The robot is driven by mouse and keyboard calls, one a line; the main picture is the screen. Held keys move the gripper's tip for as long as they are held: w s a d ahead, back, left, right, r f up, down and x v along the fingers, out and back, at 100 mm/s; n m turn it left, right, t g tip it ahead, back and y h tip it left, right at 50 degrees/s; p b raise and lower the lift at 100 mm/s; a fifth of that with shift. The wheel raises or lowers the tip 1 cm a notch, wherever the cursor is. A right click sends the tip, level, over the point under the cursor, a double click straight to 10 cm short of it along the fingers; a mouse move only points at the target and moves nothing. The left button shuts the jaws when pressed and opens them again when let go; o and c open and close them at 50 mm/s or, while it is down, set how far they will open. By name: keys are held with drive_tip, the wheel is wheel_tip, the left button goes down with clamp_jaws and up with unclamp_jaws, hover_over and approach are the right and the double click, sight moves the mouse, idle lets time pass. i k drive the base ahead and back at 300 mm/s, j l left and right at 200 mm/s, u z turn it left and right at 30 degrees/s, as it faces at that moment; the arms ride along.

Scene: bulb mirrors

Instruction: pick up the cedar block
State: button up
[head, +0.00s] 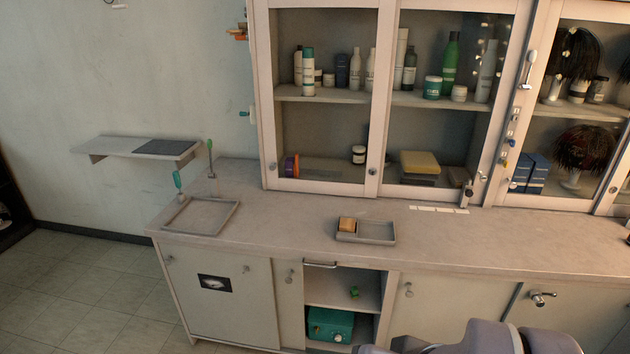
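A small orange-brown block (347,225), which looks like the cedar block, sits in the left compartment of a small grey divided tray (377,233) on the counter. The block rises a little above the tray's rim. The tray's right compartment looks empty. Rounded grey-mauve links of my arm show at the bottom edge, right of centre, below and in front of the counter. My gripper is not in view.
The long counter (290,219) is mostly clear around the divided tray. Glass-fronted cabinets (383,100) rise behind. An open shelf below holds a green box (330,325).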

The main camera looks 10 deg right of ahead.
sight(345, 226)
drive_tip(key=i+j+z, duration=0.2)
drive_tip(key=i, duration=0.5)
drive_tip(key=i+j+z, duration=0.2)
drive_tip(key=i+j, duration=0.3)
drive_tip(key=i, duration=0.2)
drive_tip(key=i+j+z, duration=0.2)
drive_tip(key=i+j, duration=0.3)
drive_tip(key=i, duration=0.15)
